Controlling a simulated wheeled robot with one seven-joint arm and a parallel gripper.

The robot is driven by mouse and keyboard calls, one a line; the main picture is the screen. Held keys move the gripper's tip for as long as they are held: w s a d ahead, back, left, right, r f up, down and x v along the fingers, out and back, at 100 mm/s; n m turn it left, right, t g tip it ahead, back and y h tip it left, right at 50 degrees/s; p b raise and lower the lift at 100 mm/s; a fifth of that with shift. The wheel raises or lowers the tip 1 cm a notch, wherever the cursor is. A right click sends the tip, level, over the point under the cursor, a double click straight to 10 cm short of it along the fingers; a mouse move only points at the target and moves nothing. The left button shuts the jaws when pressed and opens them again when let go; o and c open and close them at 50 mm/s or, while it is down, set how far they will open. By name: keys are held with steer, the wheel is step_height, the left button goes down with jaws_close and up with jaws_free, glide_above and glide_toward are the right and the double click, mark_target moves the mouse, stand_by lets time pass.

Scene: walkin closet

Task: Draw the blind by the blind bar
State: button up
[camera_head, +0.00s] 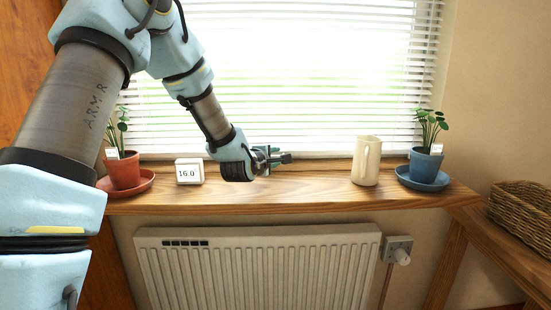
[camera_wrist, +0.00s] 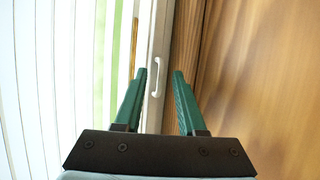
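The white slatted blind (camera_head: 290,80) hangs down over the window, its slats spread with bright light between them. Its blind bar (camera_head: 335,154) runs along the bottom, just above the wooden sill. In the wrist view the blind (camera_wrist: 60,80) fills the left side, and the pale blind bar (camera_wrist: 161,35) with a small white handle (camera_wrist: 154,77) lies ahead. My gripper (camera_head: 288,157) is low in front of the bar. In the wrist view my gripper (camera_wrist: 160,73) has its two green fingers apart, the handle showing between the tips nearer the left finger. Contact cannot be told.
On the sill (camera_head: 280,192) stand a terracotta plant pot (camera_head: 123,170), a white display reading 16.0 (camera_head: 190,171), a cream jug (camera_head: 366,162) and a blue plant pot (camera_head: 425,166). A radiator (camera_head: 255,265) is below. A wicker basket (camera_head: 522,208) sits at right.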

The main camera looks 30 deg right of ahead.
steer(key=b+v, duration=0.1)
steer(key=v, duration=0.9)
steer(key=shift+a+b, duration=0.1)
steer(key=shift+b, duration=0.25)
